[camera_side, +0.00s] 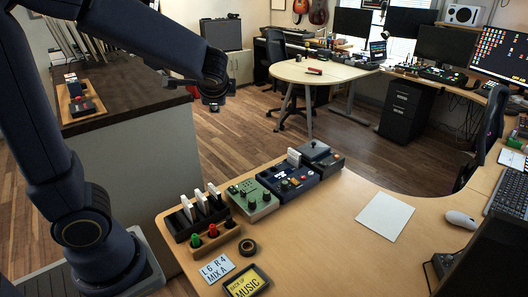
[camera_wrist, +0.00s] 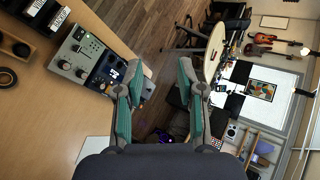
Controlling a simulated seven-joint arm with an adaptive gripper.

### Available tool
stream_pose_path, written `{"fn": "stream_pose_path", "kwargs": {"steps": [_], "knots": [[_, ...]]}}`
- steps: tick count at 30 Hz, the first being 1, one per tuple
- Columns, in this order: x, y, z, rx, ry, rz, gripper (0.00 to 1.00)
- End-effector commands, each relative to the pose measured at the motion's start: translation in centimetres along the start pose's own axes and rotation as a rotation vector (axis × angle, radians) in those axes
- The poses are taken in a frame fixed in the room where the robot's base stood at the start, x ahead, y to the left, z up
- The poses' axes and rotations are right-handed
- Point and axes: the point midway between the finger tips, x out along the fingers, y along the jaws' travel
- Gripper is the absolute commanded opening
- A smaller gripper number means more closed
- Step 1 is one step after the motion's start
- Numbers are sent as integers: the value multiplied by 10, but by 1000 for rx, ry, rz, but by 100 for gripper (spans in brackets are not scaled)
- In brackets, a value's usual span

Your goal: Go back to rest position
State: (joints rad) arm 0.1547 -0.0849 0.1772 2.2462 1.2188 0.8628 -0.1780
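My gripper (camera_side: 213,104) hangs at the end of my raised arm in the side view, above the open floor behind the desk and well clear of it. In the wrist view my gripper (camera_wrist: 159,64) shows two green-padded fingers spread apart with nothing between them. The wooden desk (camera_side: 330,235) lies below and to the right of my gripper. On its far edge stand a green device (camera_side: 252,199), a blue device (camera_side: 288,181) with a white card in its top, and a dark lidded device (camera_side: 323,158). The green device also shows in the wrist view (camera_wrist: 81,52).
A black rack (camera_side: 181,226) of white cards, a wooden holder (camera_side: 214,238) with coloured knobs, a black ring (camera_side: 247,247) and a MUSIC sign (camera_side: 246,283) crowd the desk's left side. White paper (camera_side: 384,217) lies mid-desk. A dark-topped cabinet (camera_side: 135,95) stands beside my arm.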

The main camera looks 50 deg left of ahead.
Motion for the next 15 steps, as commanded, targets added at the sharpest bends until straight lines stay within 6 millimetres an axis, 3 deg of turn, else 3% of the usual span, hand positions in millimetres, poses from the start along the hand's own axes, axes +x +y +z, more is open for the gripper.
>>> {"fn": "stream_pose_path", "kwargs": {"steps": [3, 6, 12, 15], "knots": [[-42, 16, 38, -273, 59, 137, 38], [-79, 44, 56, -480, 128, 280, 38], [-141, 109, 52, -724, 254, 587, 38], [-154, 132, 42, -754, 256, 706, 38]]}}
